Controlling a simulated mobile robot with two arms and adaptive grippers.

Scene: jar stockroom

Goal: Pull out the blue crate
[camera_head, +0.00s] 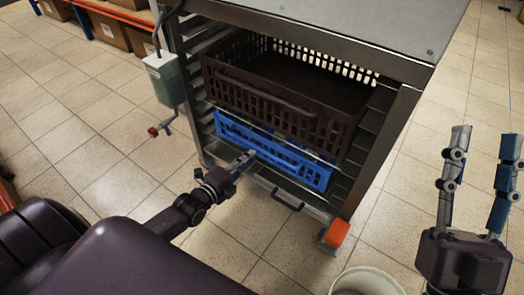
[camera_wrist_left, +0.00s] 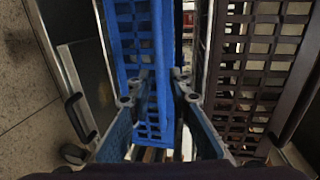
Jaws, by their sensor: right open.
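The blue crate (camera_head: 272,150) sits low in the metal rack, under the dark brown crate, with its slotted front facing out. It fills the middle of the left wrist view (camera_wrist_left: 135,40). My right gripper (camera_head: 482,150) is open and empty, fingers up, at the right, away from the rack.
The brown crate (camera_head: 285,95) is directly above the blue one. The rack (camera_head: 390,130) has side rails, a dark handle (camera_head: 287,199) low in front and an orange corner foot (camera_head: 336,233). A pale round bin (camera_head: 366,282) stands in front. The floor at the left is free.

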